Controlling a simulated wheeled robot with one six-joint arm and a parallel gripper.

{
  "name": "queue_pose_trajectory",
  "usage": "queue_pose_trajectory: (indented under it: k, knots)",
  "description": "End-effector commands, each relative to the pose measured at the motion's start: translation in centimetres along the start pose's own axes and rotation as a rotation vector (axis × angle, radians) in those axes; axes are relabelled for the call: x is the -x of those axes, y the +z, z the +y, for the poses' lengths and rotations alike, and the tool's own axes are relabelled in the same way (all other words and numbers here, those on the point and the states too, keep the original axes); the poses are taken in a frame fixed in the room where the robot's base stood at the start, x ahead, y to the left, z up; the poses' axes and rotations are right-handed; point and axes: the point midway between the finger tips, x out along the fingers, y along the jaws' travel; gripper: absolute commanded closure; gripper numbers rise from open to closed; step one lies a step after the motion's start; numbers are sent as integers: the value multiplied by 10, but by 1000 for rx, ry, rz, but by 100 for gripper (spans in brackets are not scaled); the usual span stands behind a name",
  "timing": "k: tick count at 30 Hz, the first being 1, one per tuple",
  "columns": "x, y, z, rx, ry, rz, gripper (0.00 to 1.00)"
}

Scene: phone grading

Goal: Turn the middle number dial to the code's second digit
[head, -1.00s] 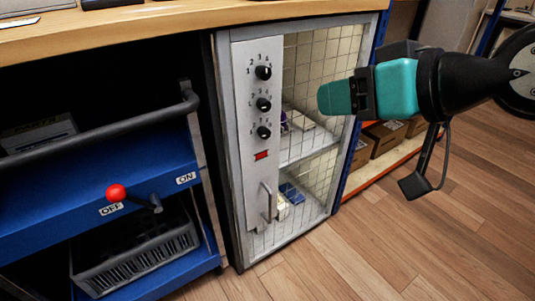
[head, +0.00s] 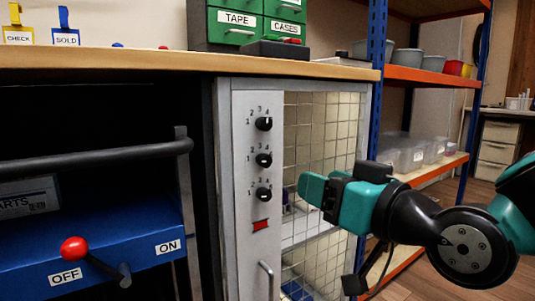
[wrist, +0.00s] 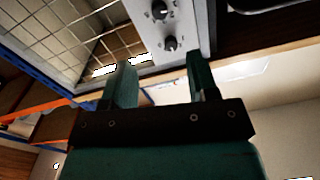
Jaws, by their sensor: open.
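The middle dial (head: 263,160) is a black knob with a white mark, on a grey panel (head: 243,215) of the mesh-doored cabinet. The numbers 1 to 4 are printed around it, and its setting is too small to read surely. The top dial (head: 263,123) is above it, the bottom dial (head: 263,194) below. My teal gripper (head: 312,188) is open and empty, right of the panel and apart from the dials, level with the bottom dial in the picture. In the wrist view, two dials show beyond the open fingers (wrist: 161,78). No code is visible.
A red indicator (head: 260,225) and a handle (head: 266,278) are below the dials. The wooden bench top (head: 150,62) overhangs the cabinet. An orange-and-blue shelf rack (head: 425,75) stands right.

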Motion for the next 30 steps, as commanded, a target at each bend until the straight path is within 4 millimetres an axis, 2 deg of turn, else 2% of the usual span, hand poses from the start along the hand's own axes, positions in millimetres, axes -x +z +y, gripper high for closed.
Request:
queue_pose_trajectory:
  k: [1,9,18,24,30]
  knots:
    - [-7,-8,-1,-2,1,-8,46]
    - [-34,-6,-3,1,-10,-10,46]
    - [-53,-6,2,-8,11,-8,46]
    - [-92,-7,-1,-2,2,-5,46]
    - [-120,-6,-1,-2,1,-4,46]
